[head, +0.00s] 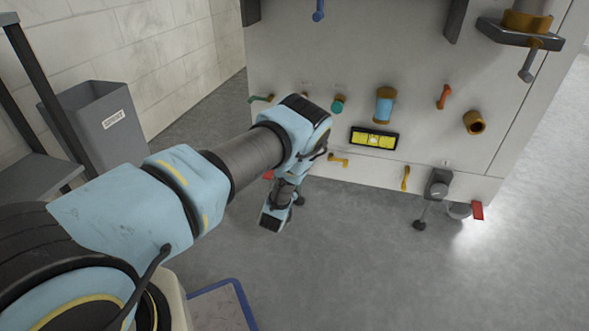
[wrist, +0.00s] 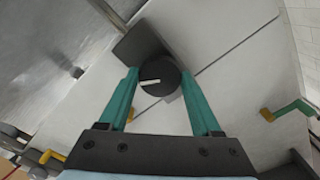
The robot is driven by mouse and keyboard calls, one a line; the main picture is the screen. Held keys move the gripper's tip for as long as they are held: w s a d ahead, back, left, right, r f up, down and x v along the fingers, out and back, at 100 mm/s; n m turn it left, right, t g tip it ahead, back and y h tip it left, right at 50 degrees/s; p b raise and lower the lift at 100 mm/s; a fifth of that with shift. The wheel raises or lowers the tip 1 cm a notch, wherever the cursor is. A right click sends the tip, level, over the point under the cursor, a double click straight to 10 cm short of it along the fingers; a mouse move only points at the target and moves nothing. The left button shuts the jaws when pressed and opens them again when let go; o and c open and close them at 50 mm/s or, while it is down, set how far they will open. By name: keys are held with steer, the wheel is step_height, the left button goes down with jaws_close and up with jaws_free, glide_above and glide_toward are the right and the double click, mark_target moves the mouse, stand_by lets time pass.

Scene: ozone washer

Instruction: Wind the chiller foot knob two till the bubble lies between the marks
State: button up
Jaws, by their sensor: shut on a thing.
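In the wrist view a round black foot knob (wrist: 158,78) with a white pointer line sits by a dark bracket. The teal fingers of my gripper (wrist: 158,84) are shut on it, one on each side. In the head view my wrist covers this knob and the fingers, low at the left of the chiller panel. The bubble level (head: 374,138) is a black-framed yellow vial on the panel. A pale bubble shows near its middle; the picture is too small to tell its exact place against the marks.
The chiller panel (head: 350,50) carries a teal knob (head: 338,104), a blue sight glass (head: 384,105), a red lever (head: 443,97) and yellow handles (head: 405,178). A grey bin (head: 95,120) stands at the left wall. The floor in front of the panel is clear.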

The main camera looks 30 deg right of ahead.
stand_by(0.3)
steer(key=o, duration=1.4)
steer(key=shift+c, duration=0.2)
steer(key=p+v, duration=0.3)
steer(key=v, duration=0.7)
steer(key=shift+s+a+p, duration=0.3)
steer(key=shift+p, duration=0.05)
